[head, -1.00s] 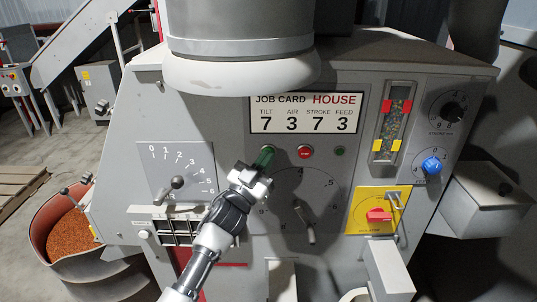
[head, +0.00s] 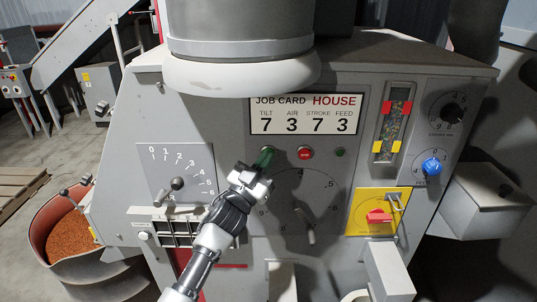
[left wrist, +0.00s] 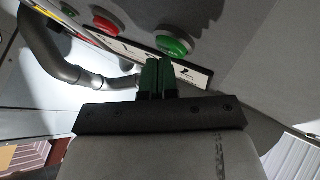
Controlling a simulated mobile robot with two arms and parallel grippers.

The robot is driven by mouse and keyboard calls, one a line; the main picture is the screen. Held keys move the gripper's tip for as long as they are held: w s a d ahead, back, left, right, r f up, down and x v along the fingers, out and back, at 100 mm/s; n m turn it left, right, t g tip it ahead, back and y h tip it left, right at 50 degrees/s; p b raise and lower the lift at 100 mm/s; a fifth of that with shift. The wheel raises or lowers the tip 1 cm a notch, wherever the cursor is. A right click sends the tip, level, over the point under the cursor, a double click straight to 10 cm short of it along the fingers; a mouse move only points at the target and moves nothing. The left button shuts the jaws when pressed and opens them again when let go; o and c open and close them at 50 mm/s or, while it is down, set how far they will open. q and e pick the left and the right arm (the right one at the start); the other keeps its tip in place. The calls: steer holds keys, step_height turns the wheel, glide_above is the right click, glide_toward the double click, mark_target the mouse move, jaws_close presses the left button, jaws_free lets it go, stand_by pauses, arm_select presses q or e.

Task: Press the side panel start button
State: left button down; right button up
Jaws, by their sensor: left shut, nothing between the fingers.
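The green start button (left wrist: 174,42) shows clearly in the left wrist view, a round domed button on the grey panel. In the head view it is mostly or wholly hidden at my fingertips. My left gripper (head: 266,156) reaches up from below, in front of the panel under the job card. Its dark green fingers are together with nothing between them; they also show in the left wrist view (left wrist: 157,66). The tips appear just beside the button's edge there. I cannot tell whether they touch it. My right gripper is not in view.
A red button (head: 305,153) and a small green lamp (head: 339,152) sit right of my gripper. The job card (head: 306,114) is above. A dial lever (head: 177,184) is at left; a blue knob (head: 432,166) and a red switch on yellow (head: 379,216) are at right.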

arm_select(q)
steer(key=shift+s+p, duration=0.35)
steer(key=shift+s, duration=0.3)
steer(key=s+p, duration=0.3)
steer(key=s, duration=0.2)
stand_by(0.6)
